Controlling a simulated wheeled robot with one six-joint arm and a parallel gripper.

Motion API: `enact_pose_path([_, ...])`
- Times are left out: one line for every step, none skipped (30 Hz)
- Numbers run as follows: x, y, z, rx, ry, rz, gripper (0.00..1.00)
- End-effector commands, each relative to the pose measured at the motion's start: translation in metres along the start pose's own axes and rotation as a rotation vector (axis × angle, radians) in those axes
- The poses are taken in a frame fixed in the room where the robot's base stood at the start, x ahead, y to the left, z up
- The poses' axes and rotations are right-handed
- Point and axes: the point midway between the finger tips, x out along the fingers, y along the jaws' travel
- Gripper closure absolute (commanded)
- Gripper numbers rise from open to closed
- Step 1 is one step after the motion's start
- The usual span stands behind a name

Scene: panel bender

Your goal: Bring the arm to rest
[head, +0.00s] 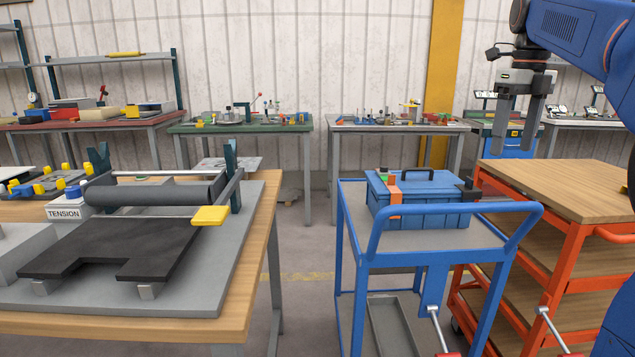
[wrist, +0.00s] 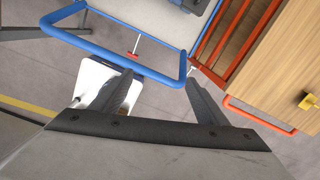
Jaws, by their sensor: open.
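My gripper (head: 525,108) hangs at the upper right of the head view, pointing down, with its two grey fingers apart and nothing between them. My blue arm comes in from the top right corner and holds the gripper in the air above the gap between the blue cart (head: 425,238) and the orange cart (head: 560,190). In the wrist view my gripper (wrist: 158,88) shows two spread fingers over the floor, near the blue cart's handle rail (wrist: 112,60). It touches nothing that I can see.
A blue toolbox (head: 420,212) sits on the blue cart. A wooden bench (head: 255,270) at left bears the bender with a black sheet (head: 115,248) and a yellow-tipped lever (head: 209,216). Benches with tools line the back wall. Floor is clear between the left bench and blue cart.

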Motion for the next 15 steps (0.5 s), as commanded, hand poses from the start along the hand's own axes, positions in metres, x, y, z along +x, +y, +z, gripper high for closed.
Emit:
enact_pose_path([0.002,0.006,-0.004,-0.045,-0.005,-0.003,0.32])
enact_pose_path([0.004,0.009,-0.006,-0.075,-0.009,-0.006,0.32])
enact_pose_path([0.007,0.013,-0.008,-0.121,-0.013,-0.009,0.32])
enact_pose_path([0.009,0.017,-0.011,-0.157,-0.016,-0.012,0.32])
enact_pose_path([0.012,0.021,-0.013,-0.196,-0.021,-0.016,0.32])
enact_pose_path([0.016,0.027,-0.017,-0.254,-0.026,-0.021,0.32])
enact_pose_path([0.019,0.032,-0.020,-0.304,-0.031,-0.026,0.32])
enact_pose_path([0.023,0.037,-0.024,-0.357,-0.036,-0.031,0.32])
enact_pose_path([0.029,0.045,-0.029,-0.433,-0.043,-0.039,0.32])
enact_pose_path([0.034,0.051,-0.033,-0.494,-0.047,-0.046,0.32])
enact_pose_path([0.039,0.057,-0.037,-0.555,-0.052,-0.053,0.32])
enact_pose_path([0.046,0.064,-0.043,-0.637,-0.058,-0.063,0.32])
enact_pose_path([0.051,0.070,-0.047,-0.698,-0.062,-0.071,0.32])
enact_pose_path([0.057,0.075,-0.052,-0.758,-0.066,-0.079,0.32])
enact_pose_path([0.065,0.083,-0.058,-0.840,-0.070,-0.091,0.32])
